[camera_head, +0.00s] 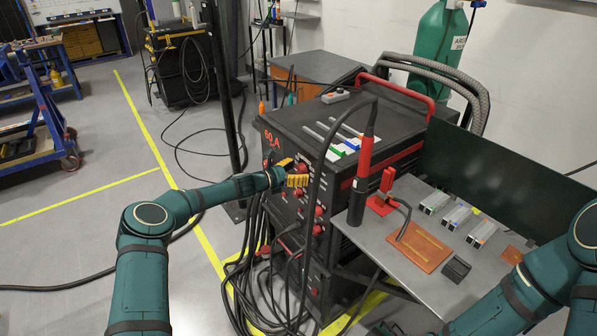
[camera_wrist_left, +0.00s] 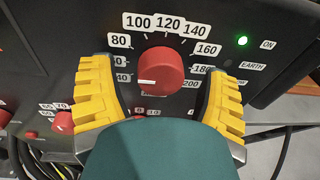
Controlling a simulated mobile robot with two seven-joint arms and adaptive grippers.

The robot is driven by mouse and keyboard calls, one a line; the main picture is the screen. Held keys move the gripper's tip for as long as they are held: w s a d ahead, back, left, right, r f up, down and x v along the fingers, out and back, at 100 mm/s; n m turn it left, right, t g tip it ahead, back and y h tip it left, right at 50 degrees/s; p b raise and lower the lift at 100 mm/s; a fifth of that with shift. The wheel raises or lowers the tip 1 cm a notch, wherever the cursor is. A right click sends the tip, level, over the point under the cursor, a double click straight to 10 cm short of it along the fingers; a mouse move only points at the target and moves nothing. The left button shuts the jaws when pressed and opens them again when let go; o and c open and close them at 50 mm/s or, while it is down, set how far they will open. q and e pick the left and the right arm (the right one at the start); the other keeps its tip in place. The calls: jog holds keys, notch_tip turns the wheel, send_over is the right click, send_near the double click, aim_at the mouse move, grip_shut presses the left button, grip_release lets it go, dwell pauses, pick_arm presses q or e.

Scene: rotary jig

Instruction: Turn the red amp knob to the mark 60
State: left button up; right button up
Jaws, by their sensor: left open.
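The red amp knob (camera_wrist_left: 159,72) is on the dark front panel of the machine, inside a ring of number labels running from about 40 to 200. Its white line points left, close to the 40 label (camera_wrist_left: 123,78) and below the partly hidden 60 label (camera_wrist_left: 118,61). My left gripper (camera_wrist_left: 160,66) is open, one yellow finger on each side of the knob with gaps between. In the head view the left gripper (camera_head: 291,172) is at the machine's front. My right arm shows at lower right; its gripper is not visible.
The welding machine (camera_head: 330,125) shows a red "60 A" readout (camera_head: 273,139). Other red knobs (camera_head: 319,211) and cables are below my left gripper. A grey side table (camera_head: 445,285) holds a torch stand and metal pieces. A green light (camera_wrist_left: 241,41) glows beside ON.

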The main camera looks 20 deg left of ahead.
pick_arm(q)
jog(key=v, duration=1.2)
jog(key=s+d+f+m+g+y, duration=0.1)
jog(key=s+d+f+m+g, duration=0.3)
jog(key=s+d+f+m, duration=0.45)
jog(key=s+d+f+m+g+y, duration=0.1)
jog(key=s+d+f+m+g, duration=0.3)
jog(key=d, duration=0.7)
jog(key=s+f+m+g+y, duration=0.1)
jog(key=s+f+m+y, duration=0.1)
jog(key=s+m, duration=0.4)
jog(key=s+d+f+m+g+y, duration=0.1)
jog(key=s+m, duration=0.6)
jog(key=s, duration=1)
jog(key=shift+s+d+f+g+y, duration=0.2)
jog(key=shift+d+f+g+y, duration=0.1)
jog(key=shift+f+y, duration=0.75)
jog(key=shift+r, duration=0.15)
